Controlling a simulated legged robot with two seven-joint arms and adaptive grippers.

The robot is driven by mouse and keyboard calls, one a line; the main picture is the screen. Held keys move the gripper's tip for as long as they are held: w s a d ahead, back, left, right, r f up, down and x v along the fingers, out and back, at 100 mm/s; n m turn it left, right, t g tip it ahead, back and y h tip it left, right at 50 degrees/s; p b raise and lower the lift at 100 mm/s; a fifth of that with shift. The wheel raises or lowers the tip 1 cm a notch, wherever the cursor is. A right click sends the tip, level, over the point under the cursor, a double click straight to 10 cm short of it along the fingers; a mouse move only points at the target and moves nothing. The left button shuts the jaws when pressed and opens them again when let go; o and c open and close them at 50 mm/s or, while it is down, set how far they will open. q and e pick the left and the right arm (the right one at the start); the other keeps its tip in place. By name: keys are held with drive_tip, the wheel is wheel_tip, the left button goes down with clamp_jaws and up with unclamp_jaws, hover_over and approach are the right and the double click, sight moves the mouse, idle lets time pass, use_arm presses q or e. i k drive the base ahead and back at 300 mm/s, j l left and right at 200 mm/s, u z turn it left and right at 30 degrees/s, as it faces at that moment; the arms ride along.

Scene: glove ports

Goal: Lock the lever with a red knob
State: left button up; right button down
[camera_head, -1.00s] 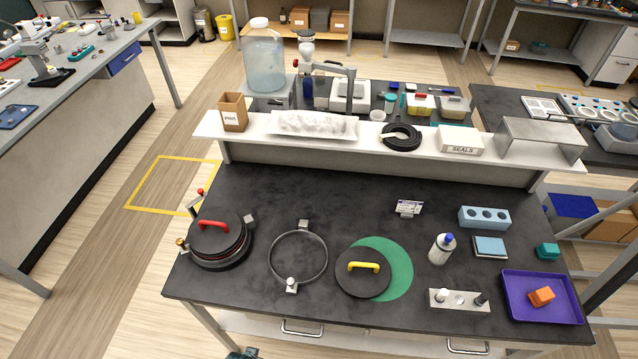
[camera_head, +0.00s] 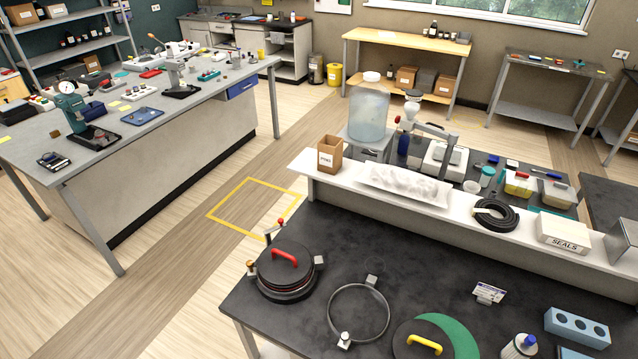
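The lever with a red knob (camera_head: 280,223) stands at the back left of the round black port (camera_head: 287,272) at the left end of the dark bench. The lever points up and leans a little. The port is covered by a black lid with a red handle (camera_head: 285,258). A brass-coloured knob (camera_head: 250,265) sits at the port's left side and a metal block at its right. Neither of my grippers shows in this view.
An empty metal ring (camera_head: 358,314) lies right of the port. A black lid with a yellow handle (camera_head: 424,343) lies partly on a green disc (camera_head: 455,338). A white shelf (camera_head: 465,210) runs along the bench's back. Floor left of the bench is clear.

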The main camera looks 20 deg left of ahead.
sight(282, 225)
drive_tip(key=j, duration=0.95)
drive_tip(key=j+u, duration=0.15)
drive_tip(key=j, duration=1.8)
drive_tip(key=i+j+u, duration=0.15)
drive_tip(key=j, duration=0.8)
